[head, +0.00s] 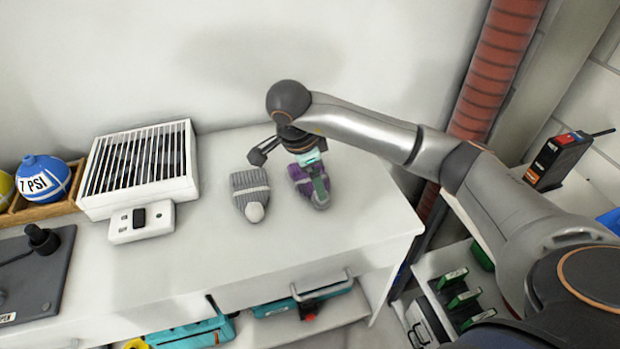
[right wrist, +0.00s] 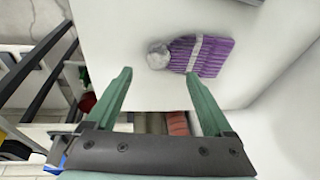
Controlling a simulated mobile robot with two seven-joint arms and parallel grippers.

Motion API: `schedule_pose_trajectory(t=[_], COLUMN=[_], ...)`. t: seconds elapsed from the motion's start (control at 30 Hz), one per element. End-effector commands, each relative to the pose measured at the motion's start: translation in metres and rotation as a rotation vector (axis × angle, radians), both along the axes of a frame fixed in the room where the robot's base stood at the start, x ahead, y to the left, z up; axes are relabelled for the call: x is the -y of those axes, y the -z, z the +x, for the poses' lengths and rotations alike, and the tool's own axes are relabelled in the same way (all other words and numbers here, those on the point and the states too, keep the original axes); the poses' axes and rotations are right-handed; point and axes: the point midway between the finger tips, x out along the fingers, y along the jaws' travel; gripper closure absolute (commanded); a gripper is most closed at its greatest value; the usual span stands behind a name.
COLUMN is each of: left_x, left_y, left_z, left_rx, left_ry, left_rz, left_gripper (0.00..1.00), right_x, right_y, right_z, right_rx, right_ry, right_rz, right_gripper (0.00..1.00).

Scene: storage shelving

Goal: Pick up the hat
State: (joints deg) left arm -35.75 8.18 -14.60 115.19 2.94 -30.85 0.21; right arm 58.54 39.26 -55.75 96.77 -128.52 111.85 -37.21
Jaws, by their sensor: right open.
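A purple knitted hat (head: 299,174) with a pale band lies on the white table top, partly hidden by my right gripper. It also shows in the right wrist view (right wrist: 213,57), with its whitish pompom (right wrist: 158,55) toward the fingers. A grey knitted hat (head: 250,188) with a white band and pompom lies just left of it in the head view. My right gripper (right wrist: 158,75) is open, and nothing is between its green fingers. In the head view it (head: 318,188) hangs over the purple hat. Whether it touches the hat cannot be told. My left gripper is not in view.
A white slatted heater-like box (head: 140,170) stands left on the white table (head: 290,240). A wall runs along the back, and a red pipe (head: 495,75) stands at the right.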

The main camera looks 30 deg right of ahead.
Motion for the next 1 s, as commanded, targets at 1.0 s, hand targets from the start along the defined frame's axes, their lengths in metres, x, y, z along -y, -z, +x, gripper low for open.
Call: schedule_pose_trajectory(t=[1.0], left_x=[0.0], left_y=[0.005], left_z=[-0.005], left_rx=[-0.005], left_ry=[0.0], left_rz=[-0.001], left_gripper=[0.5], right_x=[0.024], right_y=[0.066], right_z=[0.002], right_rx=[0.001], right_ry=[-0.002], right_rz=[0.003], right_gripper=[0.29])
